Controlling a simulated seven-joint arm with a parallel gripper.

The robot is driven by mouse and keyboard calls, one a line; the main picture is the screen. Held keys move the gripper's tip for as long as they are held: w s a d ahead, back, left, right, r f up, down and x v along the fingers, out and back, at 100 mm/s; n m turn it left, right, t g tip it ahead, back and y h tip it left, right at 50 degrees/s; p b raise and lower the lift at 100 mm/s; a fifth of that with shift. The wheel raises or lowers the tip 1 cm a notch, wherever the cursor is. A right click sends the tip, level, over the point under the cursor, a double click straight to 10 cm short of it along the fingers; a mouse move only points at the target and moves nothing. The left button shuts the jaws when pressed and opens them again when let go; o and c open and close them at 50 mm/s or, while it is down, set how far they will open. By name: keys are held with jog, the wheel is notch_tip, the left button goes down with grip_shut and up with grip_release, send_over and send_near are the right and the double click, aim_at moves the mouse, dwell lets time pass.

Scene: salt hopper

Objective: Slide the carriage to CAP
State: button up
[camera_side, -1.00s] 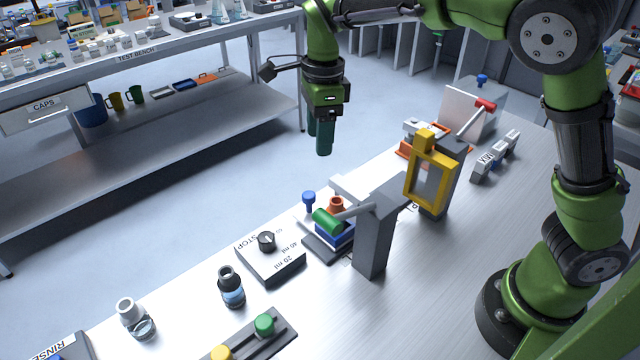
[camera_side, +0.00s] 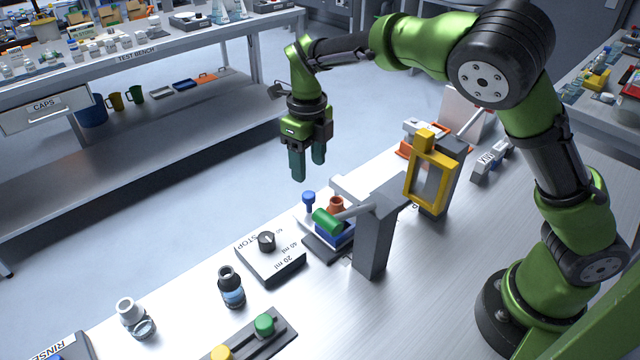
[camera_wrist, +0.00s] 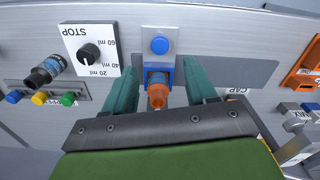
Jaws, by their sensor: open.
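The carriage is a blue block (camera_side: 342,236) carrying an orange vessel (camera_side: 336,203), with a white plate and blue knob (camera_side: 308,198) at its far side. In the wrist view the blue knob (camera_wrist: 160,45) and orange vessel (camera_wrist: 157,92) lie between my fingers as seen from above. A dark track (camera_wrist: 245,72) runs right of the carriage, with the CAP label (camera_wrist: 238,91) beside its right part. My gripper (camera_side: 308,170) is open and empty, above the blue knob and apart from it. It also shows in the wrist view (camera_wrist: 161,72).
A yellow frame (camera_side: 443,190) stands to the right. A dial box (camera_side: 268,258) and a dark bottle (camera_side: 231,288) are to the left.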

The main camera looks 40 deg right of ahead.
aim_at(310, 194)
notch_tip(310, 194, down, 8)
jog(key=shift+r, duration=0.15)
jog(key=shift+c, duration=0.5)
grip_shut()
